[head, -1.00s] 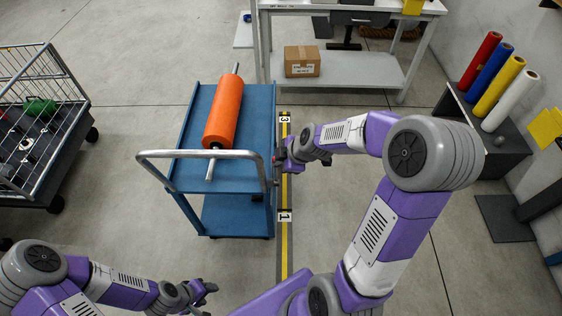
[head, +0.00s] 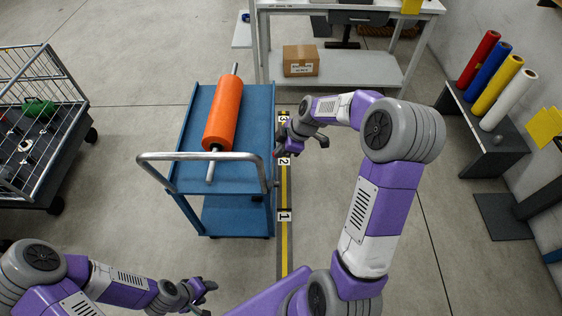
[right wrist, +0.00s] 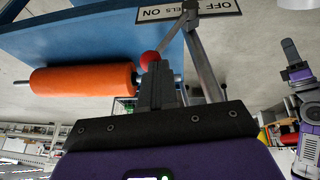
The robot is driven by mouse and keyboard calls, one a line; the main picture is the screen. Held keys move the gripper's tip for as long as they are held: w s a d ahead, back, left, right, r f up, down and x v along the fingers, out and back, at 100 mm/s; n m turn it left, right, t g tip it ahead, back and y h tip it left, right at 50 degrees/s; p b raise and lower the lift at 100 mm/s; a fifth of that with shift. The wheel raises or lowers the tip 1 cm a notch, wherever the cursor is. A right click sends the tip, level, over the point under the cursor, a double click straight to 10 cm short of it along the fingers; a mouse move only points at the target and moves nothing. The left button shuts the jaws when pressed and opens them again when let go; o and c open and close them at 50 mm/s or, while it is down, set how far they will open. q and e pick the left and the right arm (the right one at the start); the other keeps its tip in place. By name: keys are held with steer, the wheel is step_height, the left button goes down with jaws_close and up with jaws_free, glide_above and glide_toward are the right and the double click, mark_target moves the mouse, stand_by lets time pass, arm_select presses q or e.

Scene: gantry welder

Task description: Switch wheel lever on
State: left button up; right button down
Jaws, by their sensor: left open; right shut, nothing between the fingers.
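The blue cart (head: 190,178) carries the wheel lever on its right side. In the right wrist view the lever is a thin grey rod with a red ball knob (right wrist: 150,58). It slants from the upside-down OFF/WHEELS/ON plate (right wrist: 187,12) toward the plate's ON side. My right gripper (head: 278,153) is shut and empty beside the cart's right edge; in the wrist view its fingers (right wrist: 156,82) end close by the knob. Whether they touch it I cannot tell. My left gripper (head: 212,297) is open and empty, low in the head view, in front of the cart.
An orange roll (head: 223,115) lies on the cart, whose grey push handle (head: 215,156) faces me. A yellow-black floor strip (head: 284,240) runs along its right. A wire cage trolley (head: 40,150) stands left, a workbench (head: 345,70) behind.

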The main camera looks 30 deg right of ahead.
steer(key=s+a+p+v, duration=0.1)
steer(key=p+v, duration=0.2)
steer(key=v, duration=1)
steer(key=shift+a, duration=0.15)
